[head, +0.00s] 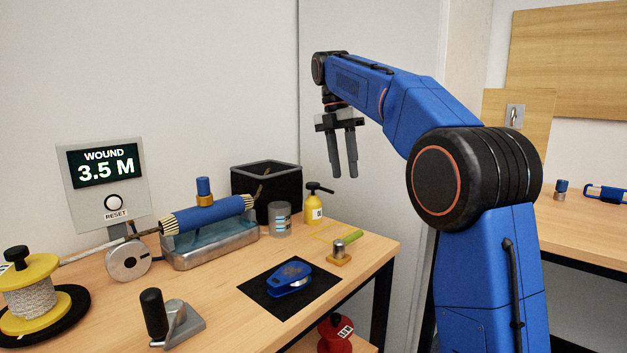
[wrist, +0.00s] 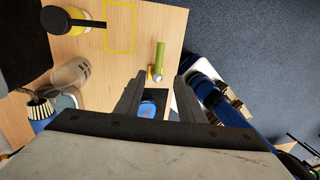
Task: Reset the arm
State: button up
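My blue arm reaches over the right end of the workbench. My gripper (head: 344,174) hangs pointing down, high above the bench. Its two fingers are apart with nothing between them. In the wrist view my gripper (wrist: 158,92) also shows as two separate fingers, with the bench far below. A blue device (head: 288,279) lies on a black mat (head: 256,293), below my gripper and to its left in the head view. The blue device (wrist: 147,109) shows partly between the fingers in the wrist view.
A display (head: 103,167) reads 3.5 M. The air around my gripper is clear.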

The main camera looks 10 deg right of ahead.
jog(key=s+d+f+m+t, duration=0.2)
jog(key=s+f+m, duration=0.3)
jog(key=s, duration=0.5)
jog(key=s+d+f+m+t, duration=0.1)
jog(key=s+d+f+m, duration=0.2)
jog(key=s+m, duration=0.55)
jog(key=s+d+f+m+t+y, duration=0.1)
jog(key=s+f+m+t, duration=0.2)
jog(key=s+f+m, duration=0.8)
jog(key=s+f, duration=0.9)
jog(key=f, duration=0.1)
jog(key=shift+s+d+f+m, duration=0.15)
jog(key=shift+s+f+m, duration=0.2)
jog(key=shift+f, duration=0.05)
